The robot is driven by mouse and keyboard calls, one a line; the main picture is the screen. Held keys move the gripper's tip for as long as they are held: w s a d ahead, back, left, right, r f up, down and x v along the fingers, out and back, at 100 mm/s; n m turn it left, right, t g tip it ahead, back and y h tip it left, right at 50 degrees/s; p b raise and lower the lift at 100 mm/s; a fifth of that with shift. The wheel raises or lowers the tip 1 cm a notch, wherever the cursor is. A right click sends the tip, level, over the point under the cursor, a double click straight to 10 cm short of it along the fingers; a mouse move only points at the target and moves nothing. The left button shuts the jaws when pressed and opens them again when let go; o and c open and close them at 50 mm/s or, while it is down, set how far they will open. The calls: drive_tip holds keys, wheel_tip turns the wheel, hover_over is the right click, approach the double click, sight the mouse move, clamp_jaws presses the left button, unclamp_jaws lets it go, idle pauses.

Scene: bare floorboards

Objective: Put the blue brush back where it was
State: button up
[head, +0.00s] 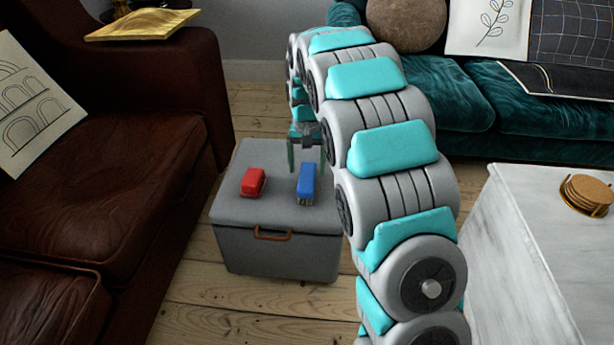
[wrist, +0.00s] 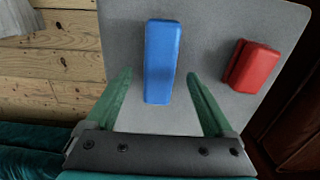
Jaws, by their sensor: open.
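The blue brush (head: 306,183) lies on the grey storage box (head: 275,250), towards the right of its lid, with its bristles down. In the wrist view the blue brush (wrist: 161,60) lies lengthwise, its near end between my open fingertips. My gripper (head: 305,160) is open and empty, just behind the brush in the head view; it also shows in the wrist view (wrist: 160,85). No finger appears to touch the brush. A red brush (head: 253,182) lies to the left of the blue one on the same lid.
A brown leather sofa (head: 110,160) stands close to the box on the left. A white marble table (head: 530,240) with a stack of coasters (head: 587,193) is at the right. A teal sofa (head: 440,90) stands behind. Bare floorboards (head: 240,310) show in front of the box.

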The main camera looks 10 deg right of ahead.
sight(307, 176)
wheel_tip(307, 176, up, 5)
drive_tip(key=s+r, duration=0.5)
drive_tip(key=s, duration=0.5)
drive_tip(key=s+f+n+g, duration=0.1)
drive_tip(key=s, duration=1.5)
drive_tip(key=s+f+n, duration=0.2)
drive_tip(key=s, duration=1.5)
drive_tip(key=shift+s+f+n+g, duration=0.15)
drive_tip(key=shift+s+n+g, duration=0.15)
drive_tip(key=shift+g, duration=0.1)
drive_tip(key=shift+c, duration=0.2)
